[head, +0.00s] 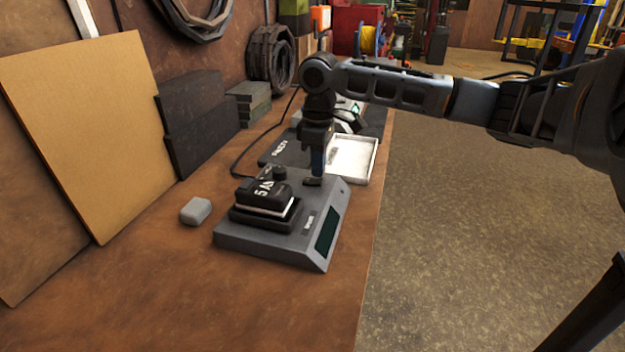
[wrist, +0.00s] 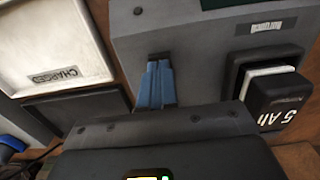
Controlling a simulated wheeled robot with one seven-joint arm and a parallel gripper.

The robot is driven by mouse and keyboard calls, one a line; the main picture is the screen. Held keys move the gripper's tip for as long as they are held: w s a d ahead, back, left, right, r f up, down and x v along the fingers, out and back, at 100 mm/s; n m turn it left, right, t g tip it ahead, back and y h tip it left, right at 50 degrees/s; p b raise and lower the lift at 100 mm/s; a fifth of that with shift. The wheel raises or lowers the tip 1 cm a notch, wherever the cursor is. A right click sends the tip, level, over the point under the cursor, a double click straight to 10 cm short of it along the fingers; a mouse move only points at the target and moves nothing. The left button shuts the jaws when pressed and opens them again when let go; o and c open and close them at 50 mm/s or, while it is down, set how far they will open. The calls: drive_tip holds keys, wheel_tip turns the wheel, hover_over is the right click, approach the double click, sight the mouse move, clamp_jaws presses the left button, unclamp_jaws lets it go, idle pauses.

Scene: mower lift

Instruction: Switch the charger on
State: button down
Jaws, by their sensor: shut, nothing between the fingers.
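The charger (head: 262,246) is a grey box with a sloped front and a dark display (head: 327,232), on the brown bench. A black battery marked 5 Ah (head: 264,194) sits in its dock; it also shows in the wrist view (wrist: 277,97). My gripper (head: 315,181) points down over the charger's far right corner. In the wrist view its blue fingers (wrist: 155,85) are together, with nothing between them, at the charger's top (wrist: 200,45). A small dark part shows at the fingertips, mostly hidden; I cannot tell whether it is the switch or whether they touch it.
A white tray labelled CHARGED (wrist: 50,40) and a dark tray labelled FAULTY (head: 272,157) lie behind the charger. A small grey block (head: 196,211) lies left of it. A tan board (head: 92,130) leans on the wall. The near bench is clear.

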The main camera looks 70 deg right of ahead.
sight(318, 180)
drive_tip(key=shift+f+b, duration=0.35)
drive_tip(key=shift+f, duration=0.6)
idle(0.5)
drive_tip(key=shift+r, duration=0.1)
wheel_tip(318, 180, up, 7)
drive_tip(key=p, duration=0.6)
idle(0.8)
